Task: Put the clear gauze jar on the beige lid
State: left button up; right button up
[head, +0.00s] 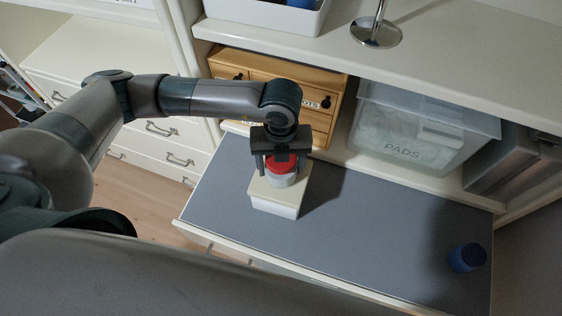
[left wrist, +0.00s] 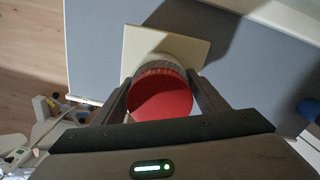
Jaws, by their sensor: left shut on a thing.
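The clear gauze jar (head: 283,181) has a red lid and a pale body. It also shows in the left wrist view (left wrist: 160,92), seen from above. The beige lid (head: 262,192) tops a white box (head: 273,208) on the grey worktop. In the head view the jar is upright over the beige lid; I cannot tell whether its base touches it. In the left wrist view the beige lid (left wrist: 190,47) shows behind the jar. My left gripper (head: 278,167) is shut on the jar, with one finger on each side. My right gripper is not in view.
A blue-capped container (head: 467,257) stands at the right of the grey worktop (head: 350,235). Behind are a wooden drawer box (head: 260,66) and a clear bin marked PADS (head: 415,135) under a shelf (head: 450,75). The worktop's middle is clear.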

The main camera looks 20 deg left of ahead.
pick_arm(q)
jog(key=shift+f+b, duration=0.3)
jog(key=o, duration=1.2)
jog(key=shift+r, duration=0.1)
jog(key=shift+r, duration=0.2)
jog(key=shift+r, duration=0.3)
notch_tip(320, 180, up, 10)
jog(key=b, duration=0.4)
jog(key=shift+r, duration=0.65)
